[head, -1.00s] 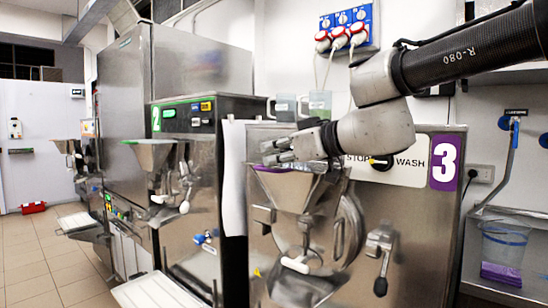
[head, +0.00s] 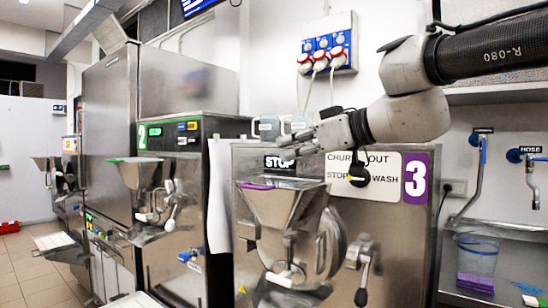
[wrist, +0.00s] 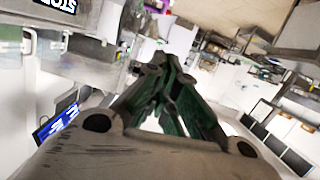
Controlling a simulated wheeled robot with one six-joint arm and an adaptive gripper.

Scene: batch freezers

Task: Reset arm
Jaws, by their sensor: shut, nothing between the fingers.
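My gripper (head: 292,143) shows in the head view above the funnel hopper of freezer 3, close to its black STOP label. Its fingers are together and hold nothing. In the wrist view, my gripper (wrist: 165,60) has its fingertips converging near the top centre. My arm reaches in from the upper right, bent at the wrist. Freezer 3 (head: 310,240) stands below and behind the gripper, with a steel hopper (head: 285,203), a round front door and a lever.
Freezer 2 (head: 180,215) stands to the left, with its own hopper (head: 135,172). Clear pitchers (head: 268,127) stand behind the gripper. A wall socket box (head: 328,50) hangs above. A sink shelf with a plastic container (head: 478,262) is at right. Floor (head: 30,275) is open at far left.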

